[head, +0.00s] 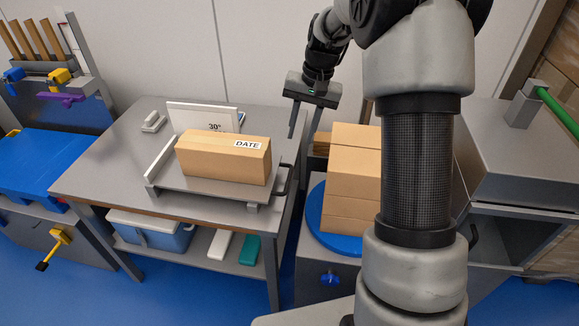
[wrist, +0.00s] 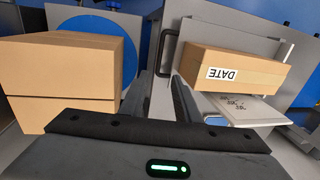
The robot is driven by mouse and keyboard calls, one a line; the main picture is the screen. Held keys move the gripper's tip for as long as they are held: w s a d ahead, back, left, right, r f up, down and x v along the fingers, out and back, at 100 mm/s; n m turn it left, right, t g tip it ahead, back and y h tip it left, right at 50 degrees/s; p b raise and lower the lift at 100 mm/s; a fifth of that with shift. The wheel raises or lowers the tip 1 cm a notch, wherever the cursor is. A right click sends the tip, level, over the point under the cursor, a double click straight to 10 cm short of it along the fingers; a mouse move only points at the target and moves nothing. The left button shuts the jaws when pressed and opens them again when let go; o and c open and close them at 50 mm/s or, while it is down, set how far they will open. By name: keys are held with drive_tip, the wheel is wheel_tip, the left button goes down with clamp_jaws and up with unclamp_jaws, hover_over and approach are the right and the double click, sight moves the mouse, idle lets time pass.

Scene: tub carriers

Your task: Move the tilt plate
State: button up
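The tilt plate (head: 205,185) is a grey plate with a raised left edge on the grey table. A cardboard box (head: 225,158) labelled DATE lies on it. A dark handle (head: 284,182) sits at its right side, and the handle also shows in the wrist view (wrist: 168,52). A white card marked 30° (head: 190,116) stands behind the box. My gripper (head: 299,136) hangs above and beyond the table's right edge, pointing down, apart from the plate. Its two fingers (wrist: 163,78) are apart with nothing seen between them.
Stacked cardboard boxes (head: 352,175) stand on a blue round turntable (head: 315,215) right of the table. A small grey block (head: 154,122) lies at the table's back left. A blue and white cooler (head: 150,232) is on the lower shelf. The table's left front is clear.

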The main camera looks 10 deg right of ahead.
sight(289, 176)
drive_tip(key=a+f+b, duration=0.1)
drive_tip(key=f, duration=0.9)
drive_tip(key=w+a+f+b, duration=0.1)
drive_tip(key=f, duration=0.4)
drive_tip(key=shift+a+b, duration=0.3)
drive_tip(key=shift+b, duration=0.05)
drive_tip(key=shift+c, duration=0.2)
clamp_jaws()
drive_tip(key=shift+r, duration=0.1)
